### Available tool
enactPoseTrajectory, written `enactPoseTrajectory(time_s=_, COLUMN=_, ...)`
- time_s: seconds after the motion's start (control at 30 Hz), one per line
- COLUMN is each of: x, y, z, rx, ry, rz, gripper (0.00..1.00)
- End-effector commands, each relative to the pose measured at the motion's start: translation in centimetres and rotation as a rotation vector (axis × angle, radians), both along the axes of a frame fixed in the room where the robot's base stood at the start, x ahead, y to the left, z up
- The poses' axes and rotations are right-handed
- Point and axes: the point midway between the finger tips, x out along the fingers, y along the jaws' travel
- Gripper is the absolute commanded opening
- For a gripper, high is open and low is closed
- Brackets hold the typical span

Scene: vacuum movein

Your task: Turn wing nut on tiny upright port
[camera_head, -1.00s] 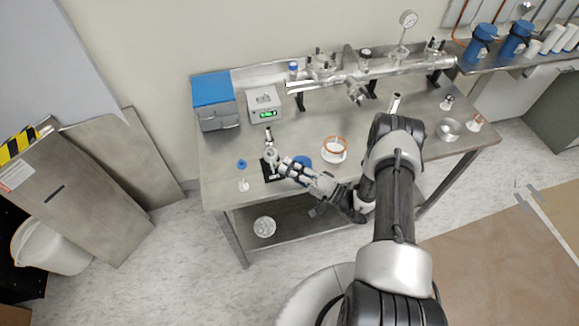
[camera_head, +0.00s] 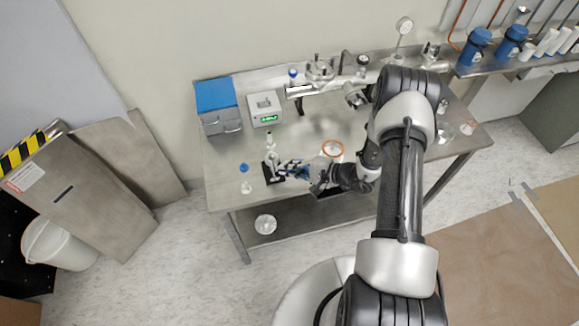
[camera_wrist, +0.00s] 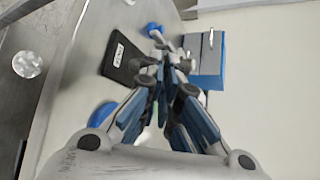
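The tiny upright port (camera_head: 271,158) is a small silvery metal fitting on a black base plate (camera_head: 274,179), near the front left of the metal bench. My gripper (camera_head: 284,168) reaches in from the right, its fingertips close beside the port. In the wrist view, the fingers (camera_wrist: 166,82) point toward small metal parts of the port above the labelled black plate (camera_wrist: 118,62). The fingertips overlap these parts, so I cannot tell whether they touch or grip. The wing nut is too small and covered to make out.
A blue cap (camera_head: 244,168) and a small white piece (camera_head: 246,187) lie left of the port. A grey box with a green display (camera_head: 266,108) and a blue-topped box (camera_head: 216,98) stand behind. A metal tube assembly (camera_head: 325,86) spans the back. An orange-rimmed dish (camera_head: 332,149) is to the right.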

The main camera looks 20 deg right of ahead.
Motion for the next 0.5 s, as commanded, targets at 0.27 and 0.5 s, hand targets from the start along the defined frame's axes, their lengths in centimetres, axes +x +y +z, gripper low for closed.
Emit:
enactPoseTrajectory(time_s=0.27, x=0.95, y=-0.25, z=0.76, rx=-0.006, ry=0.247, rz=-0.006, gripper=0.0)
enactPoseTrajectory(time_s=0.5, x=1.21, y=-0.18, z=0.83, rx=-0.007, ry=0.473, rz=-0.003, gripper=0.0)
